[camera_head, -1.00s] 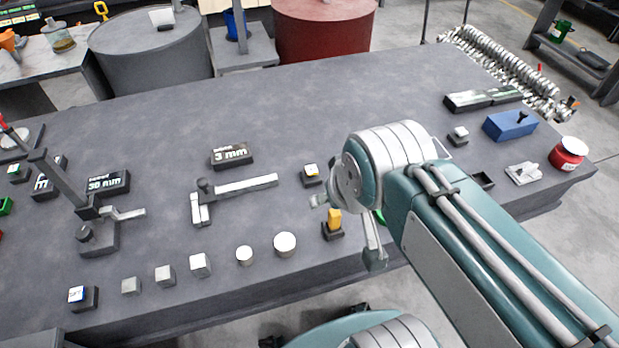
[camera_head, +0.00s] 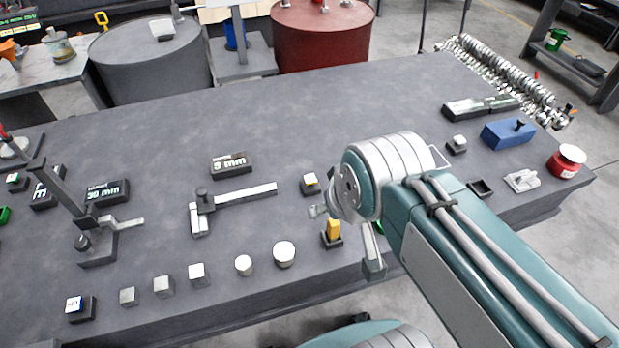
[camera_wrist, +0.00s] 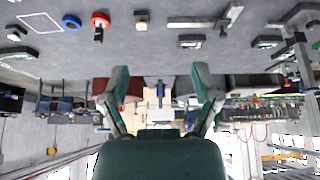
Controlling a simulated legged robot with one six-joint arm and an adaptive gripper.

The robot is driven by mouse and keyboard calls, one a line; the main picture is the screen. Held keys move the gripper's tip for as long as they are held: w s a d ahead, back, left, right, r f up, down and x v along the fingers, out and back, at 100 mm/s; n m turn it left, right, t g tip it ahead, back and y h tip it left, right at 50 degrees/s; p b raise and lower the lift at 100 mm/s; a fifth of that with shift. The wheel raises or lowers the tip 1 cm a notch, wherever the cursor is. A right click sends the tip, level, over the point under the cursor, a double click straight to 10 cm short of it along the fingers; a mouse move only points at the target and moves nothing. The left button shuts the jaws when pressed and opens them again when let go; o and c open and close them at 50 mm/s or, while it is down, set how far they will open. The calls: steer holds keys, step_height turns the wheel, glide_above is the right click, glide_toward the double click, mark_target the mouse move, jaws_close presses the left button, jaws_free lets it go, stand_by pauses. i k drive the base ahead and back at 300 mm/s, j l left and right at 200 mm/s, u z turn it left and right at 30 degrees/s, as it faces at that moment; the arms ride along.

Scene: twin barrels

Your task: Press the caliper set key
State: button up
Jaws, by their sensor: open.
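The caliper (camera_head: 240,196) lies on the grey bench, with a dark display block reading about "3 mm" (camera_head: 230,165) behind it. A small dark key with a pale and yellow top (camera_head: 311,184) stands right of the caliper; its label is unreadable. Another key with a white-blue top (camera_head: 76,307) sits at the bench's front left. My gripper (camera_head: 344,240) is open and empty, partly hidden by my wrist, right of the caliper and near a yellow block (camera_head: 333,230). The wrist view is upside down and shows both fingers (camera_wrist: 162,78) apart, with the caliper (camera_wrist: 207,21) at the top.
Metal blocks (camera_head: 162,287) and round pieces (camera_head: 284,254) line the front edge. A height gauge (camera_head: 97,240) stands at left, with a "30 mm" display (camera_head: 107,192). The bench's back middle is clear.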

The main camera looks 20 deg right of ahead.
mark_target(311, 179)
steer(key=i+j+z, duration=0.1)
steer(key=j, duration=0.2)
steer(key=i+j, duration=0.1)
steer(key=j, duration=0.15)
steer(key=z, duration=1.6)
